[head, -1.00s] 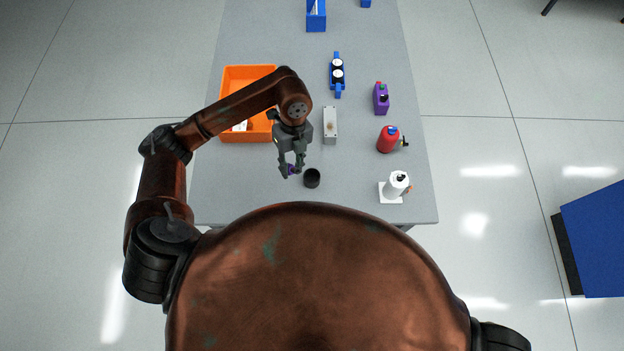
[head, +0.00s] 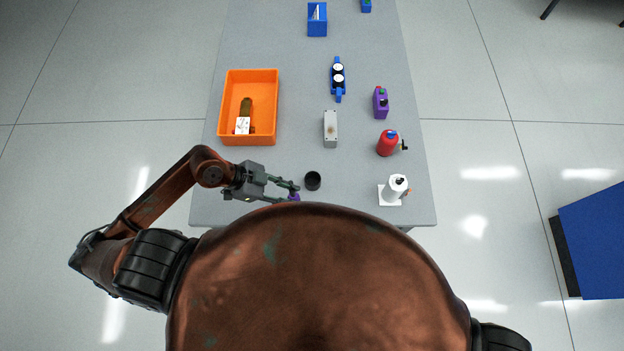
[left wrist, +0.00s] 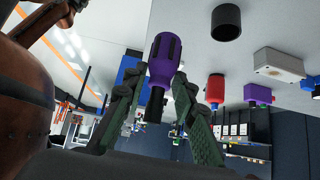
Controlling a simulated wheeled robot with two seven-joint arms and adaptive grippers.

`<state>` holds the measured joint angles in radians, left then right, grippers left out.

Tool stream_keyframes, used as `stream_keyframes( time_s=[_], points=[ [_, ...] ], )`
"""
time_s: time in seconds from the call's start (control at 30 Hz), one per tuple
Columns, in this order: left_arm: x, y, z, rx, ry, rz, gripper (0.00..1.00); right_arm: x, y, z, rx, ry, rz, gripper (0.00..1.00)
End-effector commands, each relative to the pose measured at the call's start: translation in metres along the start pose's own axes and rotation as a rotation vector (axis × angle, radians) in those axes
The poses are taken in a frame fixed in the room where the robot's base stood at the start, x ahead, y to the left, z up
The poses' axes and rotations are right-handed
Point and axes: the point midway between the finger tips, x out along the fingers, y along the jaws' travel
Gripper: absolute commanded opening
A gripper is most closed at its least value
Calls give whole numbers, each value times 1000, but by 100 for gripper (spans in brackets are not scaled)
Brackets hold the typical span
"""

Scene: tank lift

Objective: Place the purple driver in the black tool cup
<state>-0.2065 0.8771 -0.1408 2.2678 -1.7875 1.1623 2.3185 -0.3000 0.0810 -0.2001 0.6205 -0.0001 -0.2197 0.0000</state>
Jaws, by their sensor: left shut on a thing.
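The purple driver (left wrist: 164,62) is in my left gripper (head: 293,191). In the left wrist view, its ribbed handle and black shaft lie between the two green fingers (left wrist: 152,108). In the head view only a bit of purple (head: 294,197) shows at the fingertips, partly hidden by my body. The black tool cup (head: 312,181) stands on the table just right of and slightly beyond the fingertips, apart from the driver. It also shows in the left wrist view (left wrist: 226,22). My right gripper is not in view.
An orange bin (head: 222,106) holding a few items stands at the back left. A grey box (head: 330,129), red bottle (head: 387,144), purple can (head: 381,103) and white roll (head: 396,186) stand to the right. The table (head: 285,60) is clear around the cup.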

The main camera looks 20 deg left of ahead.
Motion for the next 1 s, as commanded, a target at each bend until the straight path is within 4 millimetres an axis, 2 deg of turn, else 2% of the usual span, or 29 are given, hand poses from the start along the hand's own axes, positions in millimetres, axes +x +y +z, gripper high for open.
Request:
stream_keyframes(
  time_s=[0.37, 0.5, 0.7, 0.93, 1.0],
  points=[
    [53, -76, -1, 0, 4, 0, 0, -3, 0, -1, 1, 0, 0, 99],
    [79, -95, 12, -3, 1, 2, 0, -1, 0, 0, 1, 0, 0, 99],
    [101, -112, 23, 0, 2, 1, 0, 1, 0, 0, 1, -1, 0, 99],
    [113, -120, 28, 0, 1, 2, 0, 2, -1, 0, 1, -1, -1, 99],
    [120, -118, 36, -4, 1, 4, 0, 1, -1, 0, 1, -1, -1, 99]
  ],
)
